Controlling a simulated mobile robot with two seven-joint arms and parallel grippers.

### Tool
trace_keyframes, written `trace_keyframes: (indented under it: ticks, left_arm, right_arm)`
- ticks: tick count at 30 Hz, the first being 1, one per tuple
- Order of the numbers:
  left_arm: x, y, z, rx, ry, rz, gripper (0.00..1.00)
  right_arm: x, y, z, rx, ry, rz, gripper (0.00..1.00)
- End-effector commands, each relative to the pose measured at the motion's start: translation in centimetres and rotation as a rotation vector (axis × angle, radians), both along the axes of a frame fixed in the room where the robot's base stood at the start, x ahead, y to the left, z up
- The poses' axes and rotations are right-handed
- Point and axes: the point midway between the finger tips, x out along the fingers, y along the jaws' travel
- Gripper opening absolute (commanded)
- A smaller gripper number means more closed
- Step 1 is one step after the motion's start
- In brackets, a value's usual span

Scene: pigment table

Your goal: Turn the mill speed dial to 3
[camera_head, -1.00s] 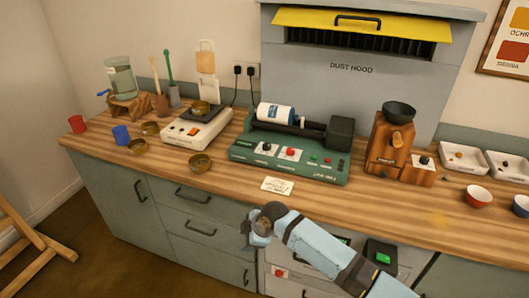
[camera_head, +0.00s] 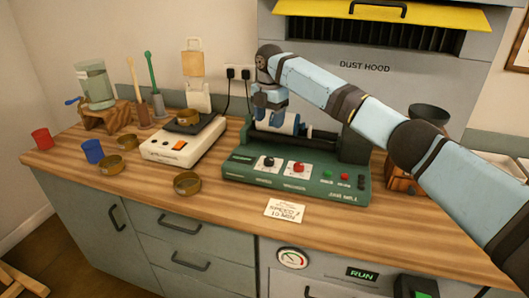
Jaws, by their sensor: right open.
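The green mill (camera_head: 245,178) stands on the wooden counter with a white and blue jar (camera_head: 278,122) lying on its rollers. Its front panel carries a black knob (camera_head: 268,161) and a red knob (camera_head: 298,167), each on a white plate. The plate markings are too small to read, so I cannot tell the setting. My right gripper (camera_head: 268,112) is open above the mill, pointing down at the jar's left part and overlapping it in the picture. I cannot tell whether it touches the jar. It is behind and above the knobs, apart from them. My left gripper is not in view.
A white scale (camera_head: 170,148) stands left of the mill, with brass bowls (camera_head: 187,184) nearby. A handwritten card (camera_head: 284,210) lies in front of the mill. My right arm covers the dust hood (camera_head: 450,75) partly and the wooden grinder (camera_head: 430,112).

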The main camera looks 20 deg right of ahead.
Motion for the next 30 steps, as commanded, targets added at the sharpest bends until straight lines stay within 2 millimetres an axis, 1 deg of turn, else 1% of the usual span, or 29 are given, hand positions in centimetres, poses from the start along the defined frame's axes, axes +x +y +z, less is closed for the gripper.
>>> trace_keyframes:
  ticks: [1,4,6,9,15,19,24,30]
  left_arm:
    - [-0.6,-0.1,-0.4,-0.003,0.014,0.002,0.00]
    - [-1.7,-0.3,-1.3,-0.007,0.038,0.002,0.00]
    - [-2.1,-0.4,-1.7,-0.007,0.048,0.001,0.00]
    - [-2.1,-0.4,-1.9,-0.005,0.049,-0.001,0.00]
    - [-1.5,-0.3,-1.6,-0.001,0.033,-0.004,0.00]
    - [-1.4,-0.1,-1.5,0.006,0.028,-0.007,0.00]
    - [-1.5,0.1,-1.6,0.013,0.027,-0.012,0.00]
    - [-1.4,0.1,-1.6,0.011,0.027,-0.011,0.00]
  right_arm:
    - [0.0,0.0,-0.4,-0.001,0.002,0.000,0.60]
    - [0.0,0.0,-1.5,0.000,0.002,0.000,0.60]
    - [-0.1,-0.1,-2.8,-0.001,0.004,-0.001,0.60]
    - [-0.1,-0.1,-4.9,-0.002,0.003,-0.001,0.60]
    - [-0.1,0.0,-9.2,-0.002,0.002,-0.002,0.60]
    - [-0.1,0.0,-11.4,-0.001,0.001,-0.002,0.60]
    - [-0.1,0.0,-13.1,0.001,-0.001,-0.002,0.60]
    - [-0.1,0.0,-13.7,-0.001,-0.001,-0.002,0.60]
